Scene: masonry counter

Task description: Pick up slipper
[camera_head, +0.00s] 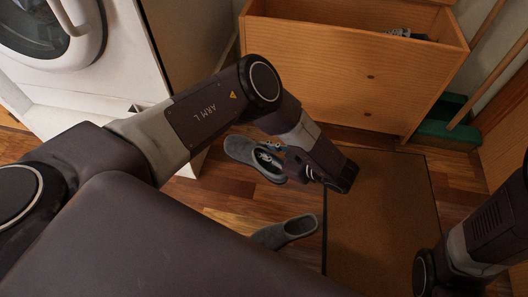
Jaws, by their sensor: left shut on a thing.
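A grey slipper (240,150) shows in the head view beyond my left forearm, left of the mat. My left gripper (272,158) is at its right end, shut on it. Part of the slipper and the fingers are hidden by the wrist, and I cannot tell whether the slipper is clear of the floor. A second grey slipper (298,227) lies on the wooden floor nearer to me, partly hidden by my body. My right arm is at the lower right, and its gripper is out of view.
A brown mat (385,215) lies on the floor to the right. A white washing machine (90,60) is at the left. A green object (447,130) and wooden poles stand at the right.

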